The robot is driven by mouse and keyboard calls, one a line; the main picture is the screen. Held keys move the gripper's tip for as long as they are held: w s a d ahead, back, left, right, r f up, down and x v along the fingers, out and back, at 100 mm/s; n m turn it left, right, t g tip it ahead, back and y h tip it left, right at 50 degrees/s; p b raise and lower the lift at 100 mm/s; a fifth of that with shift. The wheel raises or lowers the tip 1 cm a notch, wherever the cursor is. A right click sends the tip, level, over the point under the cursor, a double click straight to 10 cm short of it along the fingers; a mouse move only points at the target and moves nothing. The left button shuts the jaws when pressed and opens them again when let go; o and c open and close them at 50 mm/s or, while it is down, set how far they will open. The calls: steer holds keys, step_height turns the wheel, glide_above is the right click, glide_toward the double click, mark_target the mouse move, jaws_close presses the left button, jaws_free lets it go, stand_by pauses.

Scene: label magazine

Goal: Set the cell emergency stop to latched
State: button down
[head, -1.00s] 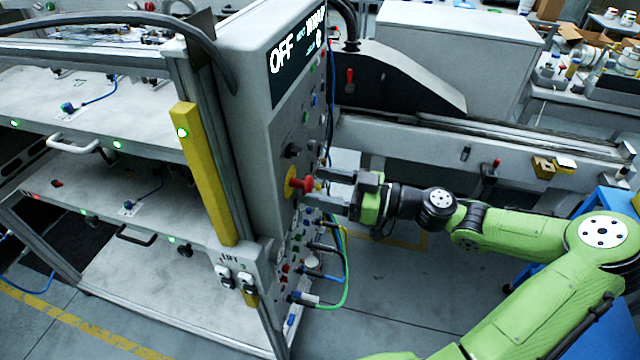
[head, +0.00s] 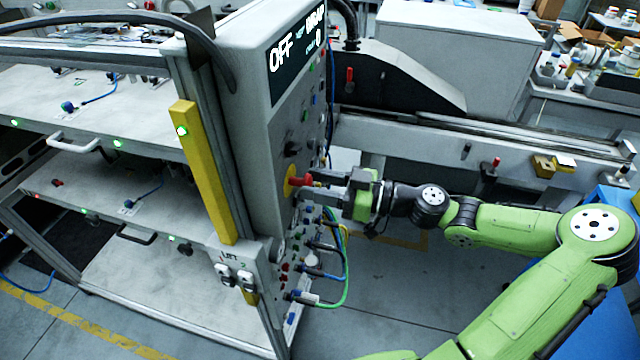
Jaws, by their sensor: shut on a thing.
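The cell emergency stop (head: 299,181) is a red button on a yellow backing plate, on the grey control panel (head: 262,130). My gripper (head: 312,184) reaches it from the right, with its fingers at the red button and shut on it. The fingers partly cover the button, so how far it is pressed in cannot be told. The panel's display (head: 297,45) reads "OFF" with smaller text beside it.
Several knobs and cables (head: 325,262) sit on the panel below the button. A shelved rack (head: 95,180) stands at left with a yellow post (head: 205,170). A conveyor rail (head: 480,150) runs behind my arm. Floor in front is clear.

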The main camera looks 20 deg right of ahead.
steer(key=shift+b+x, duration=0.5)
steer(key=shift+x, duration=0.3)
steer(key=c, duration=0.6)
jaws_free()
steer(key=v, duration=1.5)
steer(key=shift+s+d, duration=0.2)
steer(key=shift+d, duration=0.1)
steer(key=shift+a, duration=0.1)
